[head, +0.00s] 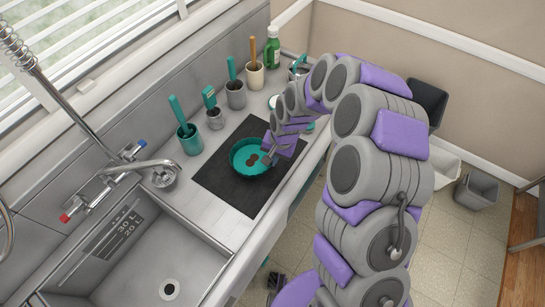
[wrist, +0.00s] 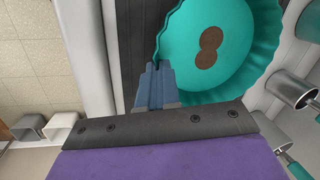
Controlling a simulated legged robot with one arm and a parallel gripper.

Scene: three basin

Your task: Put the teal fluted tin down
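The teal fluted tin (head: 241,158) is over the dark mat (head: 225,185) on the counter in the head view. It looks upright and roughly level, with brown round spots inside its base. In the wrist view the tin (wrist: 230,75) fills the upper middle and right. My gripper (head: 270,159) is at the tin's right side in the head view. In the wrist view its blue-grey fingers (wrist: 154,72) are close together on the tin's rim. I cannot tell whether the tin's bottom touches the mat.
Cups with teal-handled tools, such as the teal cup (head: 190,141), stand along the back of the counter. A green bottle (head: 272,50) is at the far end. The sink (head: 135,255) and faucet (head: 135,172) are at left. Bare mat lies in front of the tin.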

